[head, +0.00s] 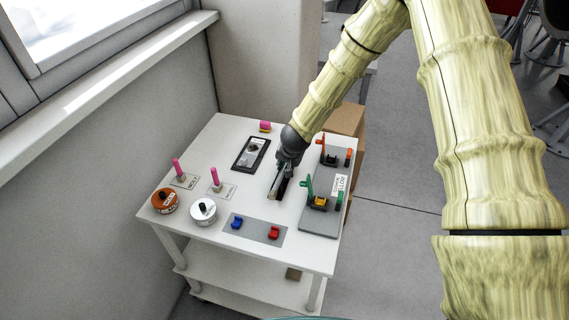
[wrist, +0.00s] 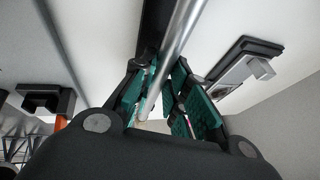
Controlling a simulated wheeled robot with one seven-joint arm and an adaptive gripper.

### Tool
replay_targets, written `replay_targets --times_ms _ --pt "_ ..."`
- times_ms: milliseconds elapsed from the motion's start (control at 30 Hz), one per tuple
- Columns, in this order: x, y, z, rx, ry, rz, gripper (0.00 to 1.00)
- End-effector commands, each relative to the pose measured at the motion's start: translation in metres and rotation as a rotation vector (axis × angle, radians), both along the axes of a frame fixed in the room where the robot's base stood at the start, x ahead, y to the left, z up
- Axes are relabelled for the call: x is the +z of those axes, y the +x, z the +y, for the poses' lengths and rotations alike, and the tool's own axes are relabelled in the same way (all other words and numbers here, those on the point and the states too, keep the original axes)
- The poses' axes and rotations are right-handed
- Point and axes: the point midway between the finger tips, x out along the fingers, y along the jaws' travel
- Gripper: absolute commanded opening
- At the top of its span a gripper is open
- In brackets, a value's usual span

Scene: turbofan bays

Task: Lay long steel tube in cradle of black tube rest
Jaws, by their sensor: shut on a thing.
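My gripper (head: 284,164) is shut on the long steel tube (wrist: 180,35), which runs lengthwise between the green-padded fingers in the wrist view. In the head view the tube (head: 273,187) shows as a thin pale bar below the fingers, near the middle of the white cart top. A long black piece (wrist: 153,25), which looks like the black tube rest, lies along the tube in the wrist view. It also shows in the head view (head: 283,188), just right of the tube. I cannot tell whether the tube touches it. The tube's far end is partly hidden by my gripper.
A grey plate (head: 318,222) with green- and orange-handled clamps stands close on the right. A black tray (head: 250,154) with silver parts lies to the left. Two pink-topped pegs, two round tins and a grey mat (head: 256,238) with blue and red pieces sit farther left and in front.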

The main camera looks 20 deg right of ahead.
Motion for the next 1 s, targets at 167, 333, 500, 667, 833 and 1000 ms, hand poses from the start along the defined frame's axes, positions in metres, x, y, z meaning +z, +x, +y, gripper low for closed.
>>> replay_targets --times_ms 167,333,500,667,833,1000 --pt "0.0001 0.0003 0.0000 0.000 0.000 0.000 0.00" --pt "-0.0016 0.0002 0.0001 0.001 0.000 0.000 0.00" --pt "-0.0022 0.0002 0.0001 0.001 0.000 0.000 0.32" --pt "-0.0024 0.0002 0.0000 0.001 0.000 0.000 0.41" --pt "-0.0028 -0.0001 0.0000 0.000 0.000 0.000 0.50" --pt "-0.0027 -0.0001 0.0001 0.000 0.000 0.000 0.59"
